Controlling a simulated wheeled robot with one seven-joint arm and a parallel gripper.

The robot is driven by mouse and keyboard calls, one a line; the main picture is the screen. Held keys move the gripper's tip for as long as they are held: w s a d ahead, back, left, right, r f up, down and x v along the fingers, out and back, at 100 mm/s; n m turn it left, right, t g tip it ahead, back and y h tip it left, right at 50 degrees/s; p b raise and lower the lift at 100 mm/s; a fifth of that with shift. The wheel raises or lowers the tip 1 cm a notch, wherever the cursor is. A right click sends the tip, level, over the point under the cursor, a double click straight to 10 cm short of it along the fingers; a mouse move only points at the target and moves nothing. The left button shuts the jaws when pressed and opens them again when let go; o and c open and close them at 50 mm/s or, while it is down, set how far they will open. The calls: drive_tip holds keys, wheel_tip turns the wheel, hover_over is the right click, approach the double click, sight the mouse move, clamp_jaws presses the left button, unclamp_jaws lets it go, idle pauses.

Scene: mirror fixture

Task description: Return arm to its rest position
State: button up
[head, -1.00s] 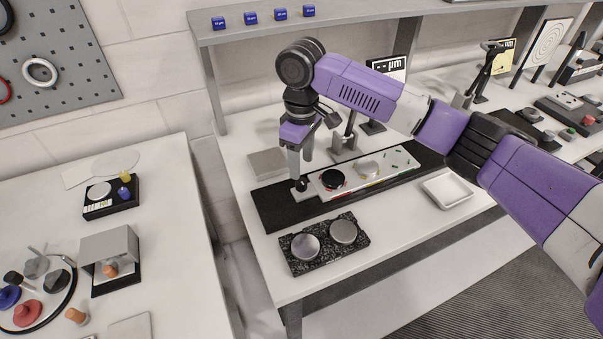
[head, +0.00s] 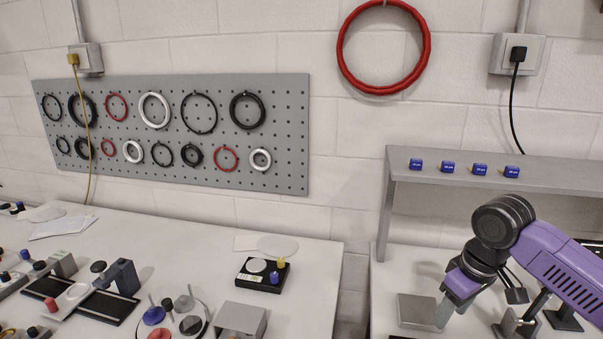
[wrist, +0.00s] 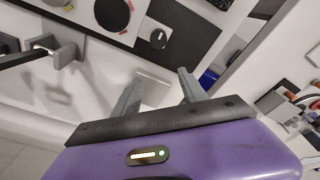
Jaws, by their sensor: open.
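My gripper (head: 446,312) shows at the lower right of the head view, beside a flat grey plate (head: 414,311) on the right-hand bench. My purple arm runs out of the right edge. In the wrist view both grey fingers of my gripper (wrist: 158,90) are spread apart, with nothing between them. Beyond the fingers lie a black mat (wrist: 192,35) and a small white block with a dark knob (wrist: 159,37). A black disc (wrist: 112,12) sits on a pale strip at the top. The fingertips look clear of these things.
A grey shelf (head: 480,178) with several blue cubes stands behind my arm. Grey stands (head: 517,323) are close to its right. The left bench (head: 318,250) holds a small black device (head: 262,274) and other apparatus. A pegboard with rings (head: 170,130) hangs on the wall.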

drive_tip(key=w+a+r+t+y, duration=0.3)
drive_tip(key=w+a+r+t, duration=0.4)
drive_tip(key=w+a, duration=0.35)
drive_tip(key=s+a+r+m+t+y, duration=0.3)
drive_tip(key=s+a+r+t, duration=0.1)
drive_tip(key=a+r+t, duration=0.4)
drive_tip(key=s+d+f+h, duration=0.1)
drive_tip(key=s+f, duration=0.5)
drive_tip(key=s, duration=1)
drive_tip(key=s+d+f+m+g+h+b, duration=0.1)
drive_tip(key=s+f+h, duration=0.2)
drive_tip(key=s+f, duration=0.4)
drive_tip(key=s+d+f+g+h+b, duration=0.1)
drive_tip(key=s+f, duration=0.6)
drive_tip(key=s, duration=1.8)
drive_tip(key=shift+s+d+m+h, duration=0.3)
drive_tip(key=shift+d+h, duration=0.25)
drive_tip(key=shift+h, duration=0.15)
